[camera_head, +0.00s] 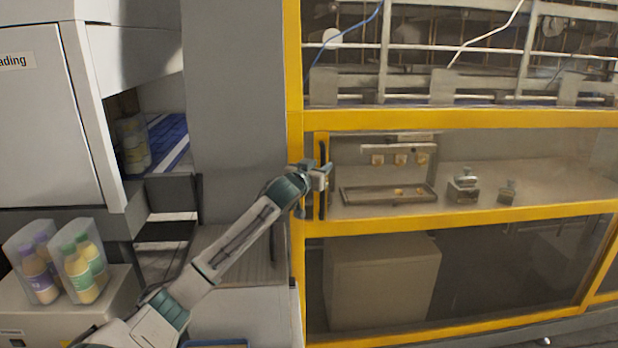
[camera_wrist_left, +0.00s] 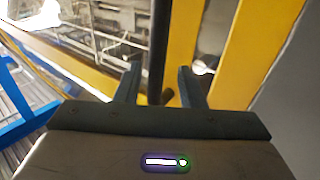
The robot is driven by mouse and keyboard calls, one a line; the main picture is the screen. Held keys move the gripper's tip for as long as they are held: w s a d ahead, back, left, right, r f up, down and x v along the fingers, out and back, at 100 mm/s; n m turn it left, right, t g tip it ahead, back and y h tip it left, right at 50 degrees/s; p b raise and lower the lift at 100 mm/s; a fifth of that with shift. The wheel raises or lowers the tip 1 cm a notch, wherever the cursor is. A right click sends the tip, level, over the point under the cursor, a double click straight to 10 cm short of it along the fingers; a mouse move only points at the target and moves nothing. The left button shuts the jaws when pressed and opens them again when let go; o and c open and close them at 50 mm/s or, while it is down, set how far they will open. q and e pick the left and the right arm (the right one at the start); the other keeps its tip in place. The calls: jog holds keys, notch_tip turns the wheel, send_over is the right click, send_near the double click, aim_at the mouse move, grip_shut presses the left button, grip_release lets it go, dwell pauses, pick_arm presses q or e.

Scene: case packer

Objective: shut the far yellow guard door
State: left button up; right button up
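The yellow guard door (camera_head: 460,222) has yellow rails and clear panels. It stands beside a yellow post (camera_head: 294,80). A dark vertical handle bar (camera_head: 323,150) is near its left edge. My left gripper (camera_head: 322,176) is at this handle and covers part of it. In the left wrist view the gripper's two fingers (camera_wrist_left: 158,72) are apart, with the dark bar (camera_wrist_left: 158,40) between them and space on both sides. Two yellow uprights with a gap between them show there. I cannot tell whether the door is fully shut. My right gripper is not in view.
A grey column (camera_head: 235,110) and white cabinet (camera_head: 45,120) stand left of the door. Bottles in clear packs (camera_head: 75,265) stand at lower left. Behind the door panels are a tray (camera_head: 388,194), small metal blocks (camera_head: 463,187) and a pale box (camera_head: 380,280).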

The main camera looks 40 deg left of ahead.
pick_arm(q)
jog(key=b+v, duration=0.4)
jog(key=v, duration=0.5)
jog(key=shift+b, duration=0.35)
jog(key=shift+a, duration=0.1)
